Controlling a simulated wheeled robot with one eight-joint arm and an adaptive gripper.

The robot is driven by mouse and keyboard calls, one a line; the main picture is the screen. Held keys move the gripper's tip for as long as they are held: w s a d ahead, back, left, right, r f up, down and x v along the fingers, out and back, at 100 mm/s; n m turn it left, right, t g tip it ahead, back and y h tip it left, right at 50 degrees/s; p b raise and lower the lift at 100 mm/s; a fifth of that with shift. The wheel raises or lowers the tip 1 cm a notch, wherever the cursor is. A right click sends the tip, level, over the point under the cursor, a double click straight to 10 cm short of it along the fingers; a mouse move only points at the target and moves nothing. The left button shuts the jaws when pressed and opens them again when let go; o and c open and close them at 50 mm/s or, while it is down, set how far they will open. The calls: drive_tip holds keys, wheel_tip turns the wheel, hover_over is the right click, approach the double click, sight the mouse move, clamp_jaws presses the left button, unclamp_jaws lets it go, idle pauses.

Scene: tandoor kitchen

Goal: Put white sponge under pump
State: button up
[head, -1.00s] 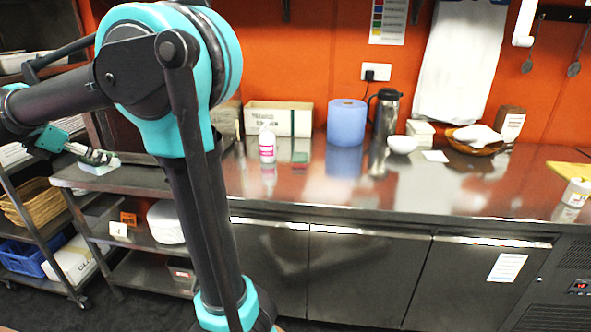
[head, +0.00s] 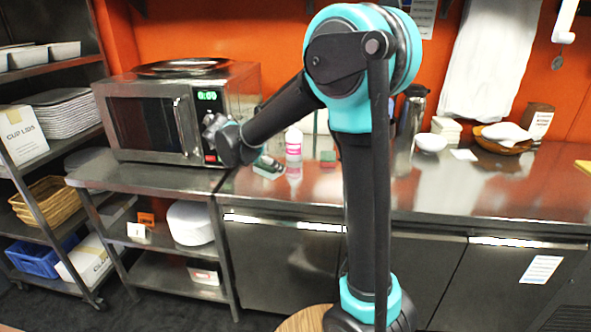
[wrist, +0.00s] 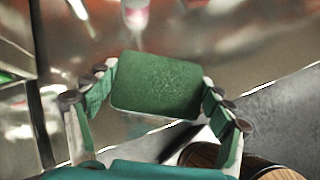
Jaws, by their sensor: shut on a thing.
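My gripper (head: 256,158) is shut on the sponge, which it holds by two opposite sides in the wrist view (wrist: 158,76). The sponge (wrist: 155,90) shows a green upper face there; in the head view its lower part (head: 267,171) looks white. It is near the counter's left front part; I cannot tell whether it touches the steel. A white bottle with a pink label (head: 293,145) stands just beyond it to the right, and its lower part shows at the top of the wrist view (wrist: 135,12). A steel pump flask (head: 411,112) stands farther right, partly behind my arm.
A microwave (head: 150,115) sits on the steel shelf unit left of the counter. A small green item (head: 328,156) lies right of the bottle. A white bowl (head: 430,143) and a basket (head: 497,147) stand farther right. The front right counter (head: 480,195) is clear.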

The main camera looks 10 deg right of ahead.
sight(264, 173)
drive_tip(key=f, duration=0.1)
drive_tip(key=a+f, duration=0.1)
drive_tip(key=f+n, duration=0.1)
drive_tip(key=shift+w+a+y, duration=0.15)
drive_tip(key=shift+a+y, duration=0.15)
drive_tip(key=shift+w+f+t, duration=0.2)
drive_tip(key=shift+t, duration=0.1)
drive_tip(key=w+d, duration=0.3)
drive_tip(key=w, duration=0.1)
drive_tip(key=w+d, duration=0.7)
drive_tip(key=w, duration=0.1)
drive_tip(key=shift+w+d, duration=0.15)
drive_tip(key=shift+d, duration=0.05)
drive_tip(key=shift+w+d+f, duration=0.35)
drive_tip(key=shift+w+d, duration=0.05)
drive_tip(key=shift+w, duration=0.1)
drive_tip(key=shift+f, duration=1.4)
drive_tip(key=o, duration=0.7)
drive_tip(key=shift+f, duration=0.15)
drive_tip(key=shift+o, duration=0.2)
